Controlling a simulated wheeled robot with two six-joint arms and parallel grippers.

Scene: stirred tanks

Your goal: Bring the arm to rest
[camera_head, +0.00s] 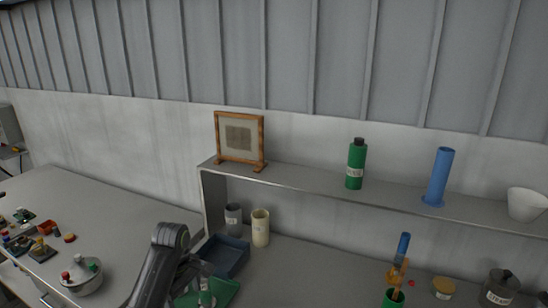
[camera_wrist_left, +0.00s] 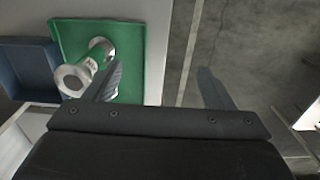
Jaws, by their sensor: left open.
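My left arm comes in at the lower middle of the head view, and its gripper is mostly hidden there behind the arm. In the left wrist view my left gripper (camera_wrist_left: 160,88) is open, its two fingers wide apart with nothing between them. Its right finger hangs over the floor, past the bench edge. Its left finger overlaps the green tray (camera_wrist_left: 130,40) in the picture, beside a metal-and-green cylinder (camera_wrist_left: 85,67) on that tray. I cannot tell whether they touch. The green tray also shows in the head view (camera_head: 222,293). My right gripper is not in view.
A blue tray (camera_head: 228,252) adjoins the green tray. Two cups stand behind it under a shelf (camera_head: 300,183) holding a frame (camera_head: 240,138), a green bottle (camera_head: 356,165), a blue cylinder (camera_head: 439,175) and a white bowl (camera_head: 527,204). Several small items lie at the left.

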